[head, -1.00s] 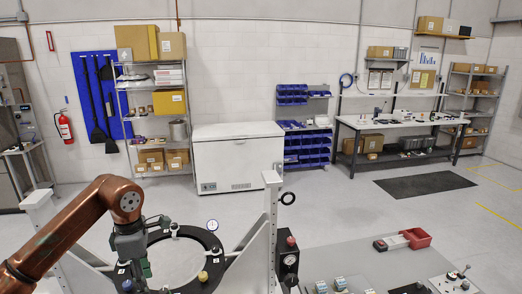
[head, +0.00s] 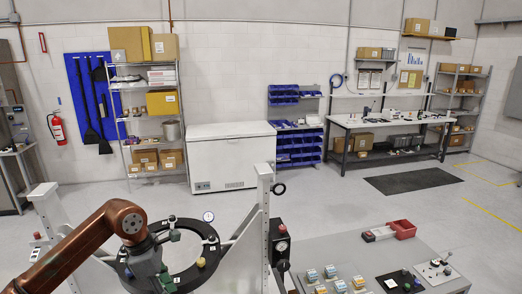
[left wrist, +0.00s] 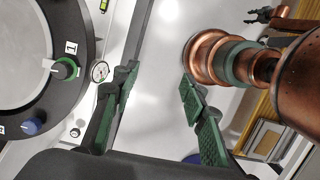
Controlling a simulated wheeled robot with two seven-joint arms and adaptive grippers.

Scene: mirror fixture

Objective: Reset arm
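My left arm comes in from the lower left in the head view, and its gripper (head: 163,283) is low in the picture over the near left part of the black ring (head: 212,250) of the fixture. In the left wrist view the left gripper (left wrist: 158,76) has its two green-padded fingers apart, with nothing between them. The ring (left wrist: 88,25) lies to the left there, with a green knob (left wrist: 66,68) by label 1 and a blue knob (left wrist: 33,127). A dark claw, possibly my right gripper (left wrist: 268,16), shows small at the top right. My right arm is not in the head view.
White upright posts (head: 264,215) flank the ring. A dial gauge (head: 208,216) stands at its far edge. A white chest freezer (head: 230,155) stands behind, with open floor between.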

